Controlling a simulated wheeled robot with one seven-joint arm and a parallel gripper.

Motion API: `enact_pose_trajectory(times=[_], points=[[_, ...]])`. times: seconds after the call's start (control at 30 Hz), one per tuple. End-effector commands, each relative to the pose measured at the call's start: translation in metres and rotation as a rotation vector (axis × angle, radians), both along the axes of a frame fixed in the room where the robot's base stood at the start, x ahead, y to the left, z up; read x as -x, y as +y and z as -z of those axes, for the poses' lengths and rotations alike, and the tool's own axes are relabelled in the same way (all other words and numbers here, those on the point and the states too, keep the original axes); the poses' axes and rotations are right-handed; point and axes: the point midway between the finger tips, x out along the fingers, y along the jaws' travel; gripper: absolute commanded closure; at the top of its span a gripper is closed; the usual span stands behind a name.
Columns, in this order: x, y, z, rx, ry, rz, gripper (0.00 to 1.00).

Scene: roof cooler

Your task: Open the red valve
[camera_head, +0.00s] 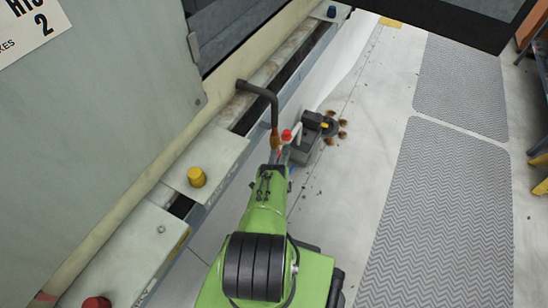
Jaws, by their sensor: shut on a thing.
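The red valve (287,134) shows as a small red piece beside the lower end of a dark bent pipe (262,90) with a copper-coloured lower section (275,139). The pipe comes out of the cooler's side and turns downward. My green arm reaches up from the bottom of the picture to this spot. My gripper (283,150) is at the valve, shut on it. The fingertips are small and partly hidden by my arm and the pipe, so the exact grip and the handle's angle are hard to make out.
The pale cooler housing (120,110) fills the left, with a yellow knob (197,176), a red knob (97,303) and a blue knob (331,11) along its ledge. Grey ribbed mats (440,220) lie on the open floor at right. Shelving (541,75) stands at the right edge.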

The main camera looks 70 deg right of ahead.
Motion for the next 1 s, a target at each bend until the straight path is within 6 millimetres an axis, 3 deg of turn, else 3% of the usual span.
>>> enact_pose_trajectory(times=[0.03, 0.17, 0.47, 0.7, 0.77, 0.8, 0.87, 1.0], points=[[0.000, 0.000, 0.000, 0.001, 0.000, 0.001, 0.76], [0.000, 0.000, 0.000, 0.000, 0.000, 0.001, 0.59], [0.000, 0.000, -0.005, 0.000, 0.000, 0.001, 0.59], [-0.001, -0.001, -0.064, 0.003, -0.001, 0.001, 0.59], [-0.001, -0.002, -0.079, 0.008, -0.002, 0.002, 0.48], [-0.001, -0.002, -0.088, 0.010, -0.002, 0.002, 0.36], [-0.001, -0.002, -0.097, 0.011, -0.003, 0.001, 0.59], [-0.001, -0.001, -0.104, 0.006, -0.002, 0.001, 0.59]])
